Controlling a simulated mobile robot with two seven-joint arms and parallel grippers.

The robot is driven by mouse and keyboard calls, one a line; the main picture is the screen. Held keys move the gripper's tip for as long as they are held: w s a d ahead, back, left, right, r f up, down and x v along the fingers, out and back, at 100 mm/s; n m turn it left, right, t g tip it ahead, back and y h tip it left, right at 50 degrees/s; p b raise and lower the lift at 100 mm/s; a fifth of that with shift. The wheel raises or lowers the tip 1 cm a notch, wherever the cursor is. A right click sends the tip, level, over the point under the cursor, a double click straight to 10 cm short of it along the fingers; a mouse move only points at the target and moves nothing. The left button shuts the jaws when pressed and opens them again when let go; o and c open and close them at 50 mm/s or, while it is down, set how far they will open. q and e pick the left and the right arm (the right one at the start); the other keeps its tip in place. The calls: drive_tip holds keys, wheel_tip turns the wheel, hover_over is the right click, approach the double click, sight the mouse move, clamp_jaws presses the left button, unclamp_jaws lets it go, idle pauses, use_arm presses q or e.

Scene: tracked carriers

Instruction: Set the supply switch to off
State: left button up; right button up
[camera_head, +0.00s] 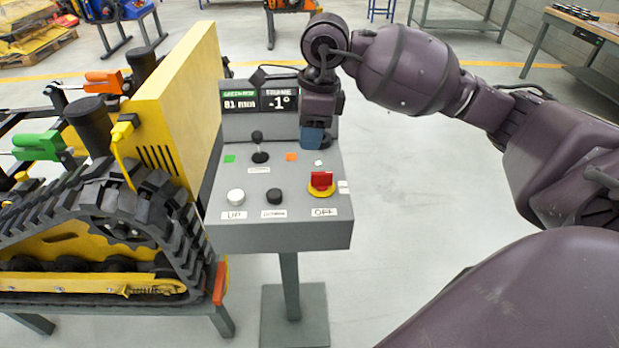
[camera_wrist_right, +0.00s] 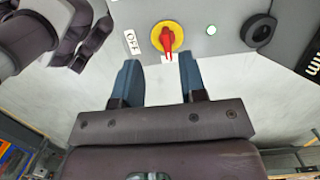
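The supply switch is a red handle on a yellow round base (camera_head: 321,183) at the right front of a grey control box (camera_head: 240,236). It also shows in the right wrist view (camera_wrist_right: 167,38). Its handle lies sideways across the box, its narrow end toward a small white label at the right, not toward the "OFF" label (camera_head: 324,212) in front. My right gripper (camera_wrist_right: 158,62) is open, its two blue fingers apart and empty. In the head view it is over the box's back right, behind the switch; one finger hides the other there. My left gripper is not in view.
The box also carries a white knob (camera_head: 236,196), a black knob (camera_head: 274,196), a joystick (camera_head: 260,148) and a display (camera_head: 260,100). A yellow tracked carrier (camera_head: 90,240) stands close at the left. Open floor lies right of the box.

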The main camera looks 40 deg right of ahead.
sight(322, 173)
drive_tip(key=shift+g+h, duration=0.4)
drive_tip(key=shift+h, duration=0.3)
drive_tip(key=f, duration=0.3)
drive_tip(key=d+f, duration=0.1)
drive_tip(key=f, duration=0.3)
drive_tip(key=s+d+f+b, duration=0.1)
drive_tip(key=f, duration=0.3)
drive_tip(key=shift+d, duration=0.15)
clamp_jaws()
